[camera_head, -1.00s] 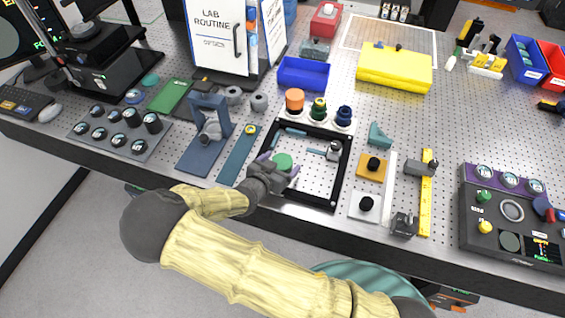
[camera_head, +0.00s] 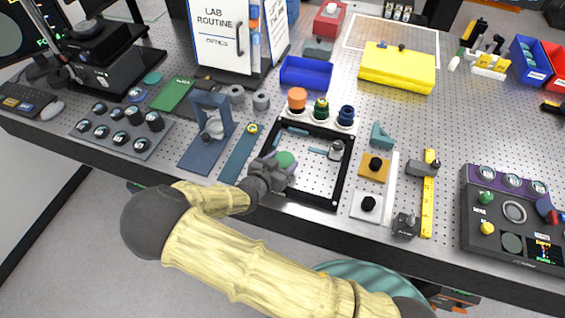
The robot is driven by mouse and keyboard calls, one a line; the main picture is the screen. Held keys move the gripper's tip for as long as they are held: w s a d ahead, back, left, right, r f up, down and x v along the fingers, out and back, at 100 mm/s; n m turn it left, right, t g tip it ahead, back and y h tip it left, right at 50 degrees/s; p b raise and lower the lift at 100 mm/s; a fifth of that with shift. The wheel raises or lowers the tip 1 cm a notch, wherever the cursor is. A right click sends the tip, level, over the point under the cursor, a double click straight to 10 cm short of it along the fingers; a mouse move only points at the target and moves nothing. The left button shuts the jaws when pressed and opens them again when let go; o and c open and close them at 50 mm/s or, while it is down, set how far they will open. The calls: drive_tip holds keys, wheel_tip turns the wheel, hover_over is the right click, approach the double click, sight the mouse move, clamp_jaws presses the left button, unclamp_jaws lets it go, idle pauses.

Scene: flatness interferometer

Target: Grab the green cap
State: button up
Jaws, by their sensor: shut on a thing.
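The green cap (camera_head: 285,159) is a small round disc inside the left part of a black square frame (camera_head: 344,184) on the perforated bench. My gripper (camera_head: 282,166) reaches in over the frame's left front corner and is shut on the green cap, with a jaw on either side of it. Purple shows on the fingers beside the cap. My grey wrist hides part of the frame's left front corner. I cannot tell whether the cap touches the bench or is slightly above it.
Orange, green and blue knobs (camera_head: 321,107) stand behind the frame. A blue stand (camera_head: 213,118) is to the left. Orange and white plates with black knobs (camera_head: 368,204) and a yellow bar (camera_head: 428,200) lie to the right. Bare bench (camera_head: 470,130) shows farther right.

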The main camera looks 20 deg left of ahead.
sight(282, 163)
wheel_tip(282, 163, up, 10)
drive_tip(key=shift+f+b, duration=0.25)
drive_tip(key=shift+b, duration=0.3)
